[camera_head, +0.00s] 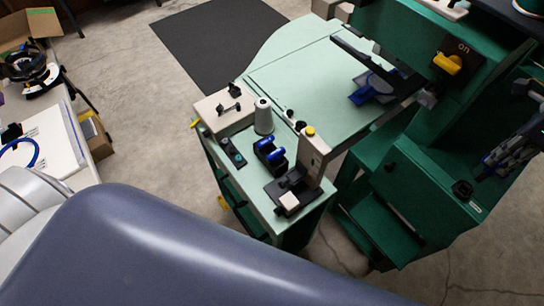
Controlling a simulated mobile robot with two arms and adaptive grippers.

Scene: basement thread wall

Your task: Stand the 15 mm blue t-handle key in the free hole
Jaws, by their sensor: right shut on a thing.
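My right gripper (503,150) seems to be the dark jointed shape at the right edge, in front of the green cabinet. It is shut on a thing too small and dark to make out. Two blue handle-like cylinders (270,150) lie side by side on a black holder on the green bench (300,68); I cannot tell their sizes. A flat dark strip (232,152) with small round spots lies left of them. I cannot make out a free hole. My left gripper is not in view.
A blue object (372,88) lies farther back. My grey-blue body part covers the bottom. The bench's middle is clear.

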